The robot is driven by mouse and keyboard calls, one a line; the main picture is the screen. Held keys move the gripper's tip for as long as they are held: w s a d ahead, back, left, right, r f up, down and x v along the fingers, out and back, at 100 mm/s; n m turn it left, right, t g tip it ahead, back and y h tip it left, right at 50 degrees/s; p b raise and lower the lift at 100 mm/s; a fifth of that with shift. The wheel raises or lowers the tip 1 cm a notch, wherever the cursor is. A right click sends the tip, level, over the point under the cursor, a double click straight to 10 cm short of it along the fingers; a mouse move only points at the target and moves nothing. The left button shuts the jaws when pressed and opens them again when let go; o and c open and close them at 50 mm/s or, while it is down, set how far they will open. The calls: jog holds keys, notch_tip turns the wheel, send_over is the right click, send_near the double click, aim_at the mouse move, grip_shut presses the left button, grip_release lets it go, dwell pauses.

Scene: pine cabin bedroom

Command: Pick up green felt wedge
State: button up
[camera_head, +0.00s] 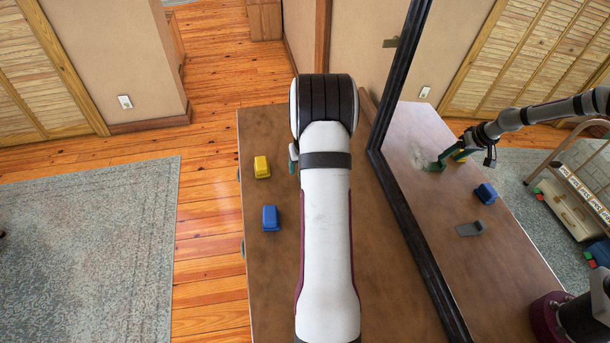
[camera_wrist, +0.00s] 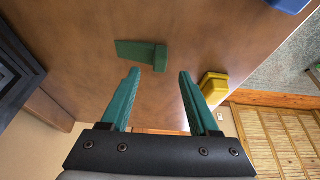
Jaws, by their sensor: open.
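The green felt wedge (camera_wrist: 140,52) lies on the wooden dresser top in the wrist view, a long low piece with a taller block-like end at its right. My gripper (camera_wrist: 160,74) is open with teal fingers apart and nothing between them. In the head view my arm hides the wedge and most of the gripper.
A yellow block (camera_head: 262,167) and a blue block (camera_head: 270,218) stand left of my arm, near the dresser's left edge; the yellow block (camera_wrist: 213,86) appears beside my right finger. A dark-framed mirror (camera_head: 388,170) runs along the right, reflecting my arm, the blocks and a grey piece.

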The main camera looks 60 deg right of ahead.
jog(key=x, duration=0.3)
jog(key=shift+s+f, duration=0.1)
jog(key=shift+f, duration=0.2)
grip_shut()
